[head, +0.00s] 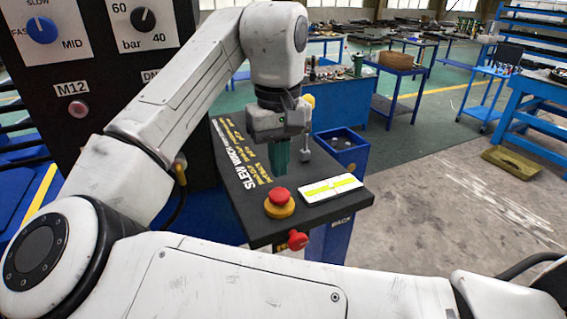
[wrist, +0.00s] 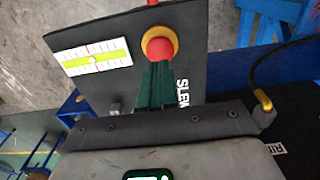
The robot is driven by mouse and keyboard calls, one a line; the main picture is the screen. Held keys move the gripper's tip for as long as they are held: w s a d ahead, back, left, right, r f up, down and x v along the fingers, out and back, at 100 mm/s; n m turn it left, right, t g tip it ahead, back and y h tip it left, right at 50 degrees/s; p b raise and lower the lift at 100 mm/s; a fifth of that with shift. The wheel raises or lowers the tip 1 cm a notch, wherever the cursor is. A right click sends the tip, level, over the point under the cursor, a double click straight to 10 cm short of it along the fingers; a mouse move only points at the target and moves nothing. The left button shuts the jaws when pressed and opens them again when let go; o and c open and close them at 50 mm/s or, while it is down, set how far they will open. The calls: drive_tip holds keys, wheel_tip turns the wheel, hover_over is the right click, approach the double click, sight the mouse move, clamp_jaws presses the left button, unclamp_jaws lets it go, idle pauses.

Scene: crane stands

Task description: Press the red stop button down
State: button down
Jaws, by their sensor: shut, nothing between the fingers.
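The red stop button (head: 279,196) stands on a yellow collar on the sloped black panel (head: 235,190) in the head view. It also shows in the wrist view (wrist: 159,47), just beyond the fingertips. My gripper (head: 279,172) has green fingers, closed together and empty, pointing down above the panel, behind the button as the head camera sees it. In the wrist view the fingertips (wrist: 157,66) overlap the lower edge of the collar in the picture. I cannot tell whether they touch it. The button's top is uncovered.
A second red knob (head: 297,240) sticks out at the panel's front edge. A white and yellow-green level gauge (head: 331,188) lies right of the button. A small grey lever (head: 305,150) stands beside my gripper. A black cabinet with dials (head: 95,40) rises at left. Open floor lies to the right.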

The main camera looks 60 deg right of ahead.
sight(279, 192)
wheel_tip(279, 192, up, 10)
drive_tip(key=b, duration=0.1)
drive_tip(key=shift+f, duration=0.2)
idle(0.6)
